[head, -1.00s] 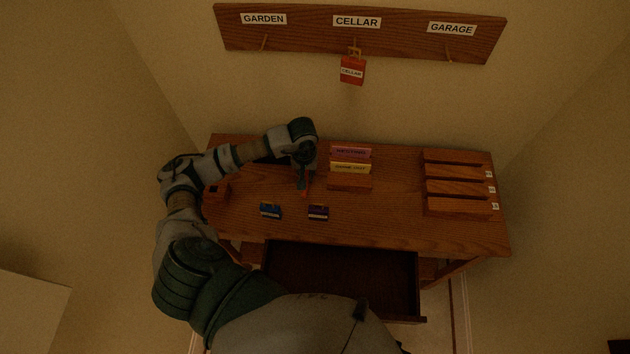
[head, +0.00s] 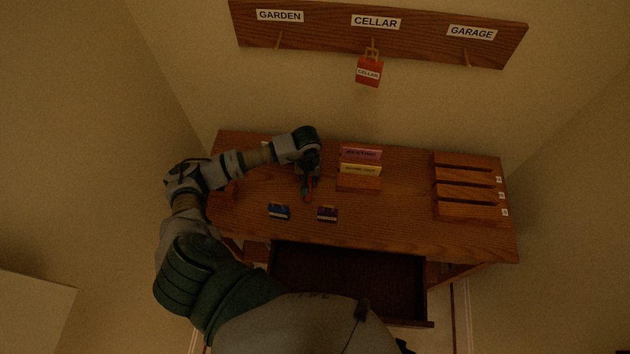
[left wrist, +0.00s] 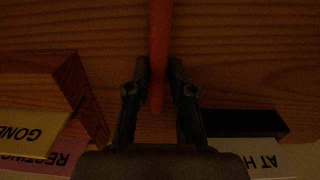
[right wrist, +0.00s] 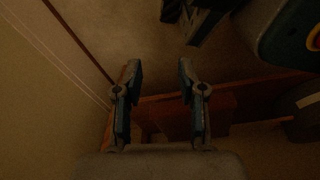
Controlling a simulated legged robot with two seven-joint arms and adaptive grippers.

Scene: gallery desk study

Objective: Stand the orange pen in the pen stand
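The orange pen (head: 310,186) is at my left gripper (head: 308,190), over the desk left of the card holder. In the left wrist view the pen (left wrist: 160,45) runs between the fingers of my left gripper (left wrist: 160,78), which are drawn in against both its sides. I cannot tell whether the pen touches the desk. A small wooden block (head: 229,188), which seems to be the pen stand, is at the desk's left end, mostly hidden by my left arm. My right gripper (right wrist: 160,75) is open and empty, below the desk area.
The desk (head: 400,220) has a wooden holder with pink and yellow cards (head: 360,170). A blue item (head: 278,212) and a dark item (head: 327,214) lie near the front. Slotted racks (head: 468,190) stand right. The front drawer (head: 350,285) is open and looks empty.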

